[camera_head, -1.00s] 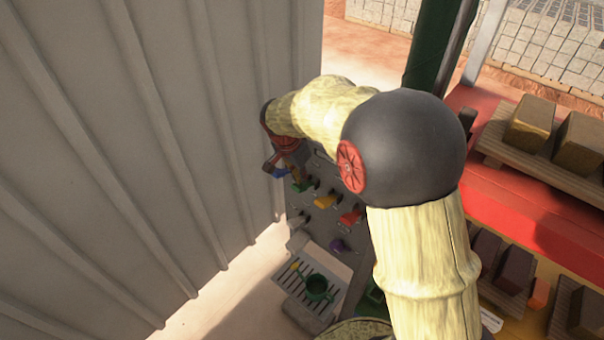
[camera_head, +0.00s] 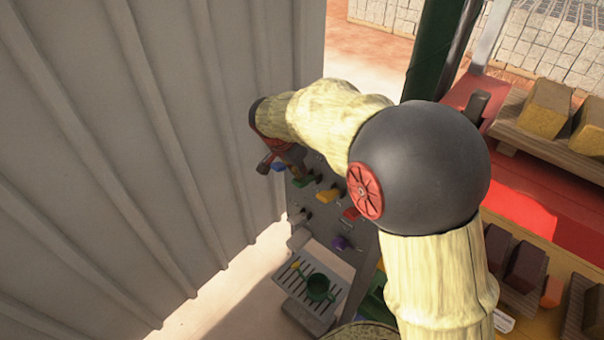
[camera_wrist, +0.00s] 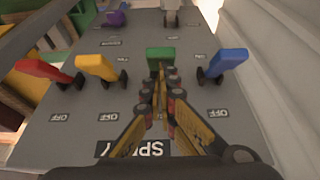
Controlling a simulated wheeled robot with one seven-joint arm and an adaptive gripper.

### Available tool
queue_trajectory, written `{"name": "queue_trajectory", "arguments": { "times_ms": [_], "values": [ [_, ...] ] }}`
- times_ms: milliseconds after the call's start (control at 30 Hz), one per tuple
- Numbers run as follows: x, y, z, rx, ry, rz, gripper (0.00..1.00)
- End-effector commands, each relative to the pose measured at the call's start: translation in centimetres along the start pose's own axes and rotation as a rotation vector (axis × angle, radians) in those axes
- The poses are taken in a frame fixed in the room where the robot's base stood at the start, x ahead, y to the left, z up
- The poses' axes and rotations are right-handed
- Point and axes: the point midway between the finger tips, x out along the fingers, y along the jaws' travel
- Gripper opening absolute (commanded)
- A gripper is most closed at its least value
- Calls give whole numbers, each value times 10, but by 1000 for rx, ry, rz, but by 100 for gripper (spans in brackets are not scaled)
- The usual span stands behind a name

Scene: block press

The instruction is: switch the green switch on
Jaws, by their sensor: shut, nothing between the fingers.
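The green switch (camera_wrist: 160,57) is on a grey panel (camera_wrist: 75,140) in the middle of the wrist view, between the yellow switch (camera_wrist: 97,68) and the blue switch (camera_wrist: 229,63). My gripper (camera_wrist: 161,75) is shut and empty. Its fingertips overlap the near side of the green switch in the picture; I cannot tell if they touch it. The fingers hide the switch's base and the panel below it. In the head view the green switch (camera_head: 304,181) shows small, just below my wrist.
A red switch (camera_wrist: 45,72) and a purple knob (camera_wrist: 116,18) are also on the panel. A corrugated wall (camera_head: 120,150) stands close on the left. Shelves with blocks (camera_head: 546,108) stand at right.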

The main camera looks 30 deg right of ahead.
Motion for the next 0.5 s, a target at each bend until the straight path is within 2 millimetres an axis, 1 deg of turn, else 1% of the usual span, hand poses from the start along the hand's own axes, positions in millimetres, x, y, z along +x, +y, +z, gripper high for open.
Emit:
{"name": "queue_trajectory", "arguments": {
  "times_ms": [33,500],
  "values": [
    [4,0,4,0,11,-2,0],
    [17,-1,25,-2,205,-3,0]
  ]
}}
